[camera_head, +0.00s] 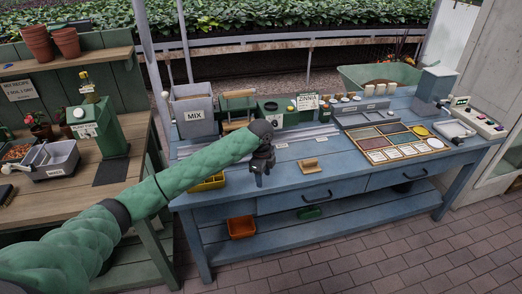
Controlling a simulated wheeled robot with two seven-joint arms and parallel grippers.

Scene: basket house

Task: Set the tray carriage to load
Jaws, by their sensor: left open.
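My left gripper (262,172) is open and empty. It points down above the front left part of the blue workbench (350,178). Pale rails (312,132) run left to right along the bench behind it, and my left forearm covers part of them. A green frame with wooden bars (238,124) stands at the rails, partly behind my arm; I cannot tell for sure whether it is the tray carriage. Small white labels (281,145) lie along the rail's front side, too small to read. A small wooden block with a raised edge (308,164) lies right of the gripper. My right gripper is not in view.
A grey bin marked MIX (195,114) stands back left. A yellow tray (208,182) is beside my forearm. A grey rack (362,117) and a sectioned wooden tray (398,143) fill the bench's right half. The bench front near the wooden block is mostly clear.

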